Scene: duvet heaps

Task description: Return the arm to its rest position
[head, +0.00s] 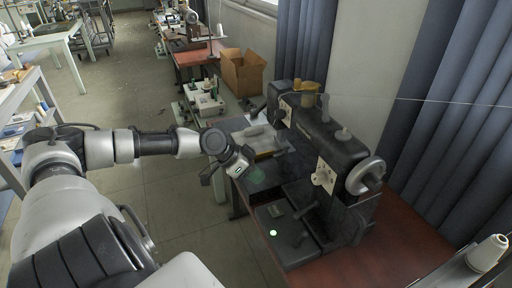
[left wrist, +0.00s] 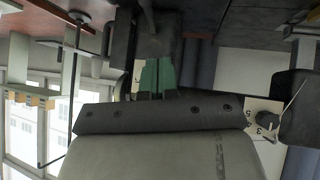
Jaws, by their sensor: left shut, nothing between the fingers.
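My left arm (head: 100,148) comes in from the left and reaches across to the sewing machine. My left gripper (head: 258,176) is by the near left side of the machine, above the edge of its table. Its green fingertips look closed together with nothing between them. They also show in the left wrist view (left wrist: 157,76), side by side. Whether the gripper touches the machine, I cannot tell. My right gripper is in neither view.
A black sewing machine (head: 325,140) stands on a reddish-brown table (head: 395,255). A thread cone (head: 488,252) is at the lower right. A cardboard box (head: 242,72) and another work table lie behind. Shelves (head: 20,120) stand at the left. Open floor (head: 120,85) lies between.

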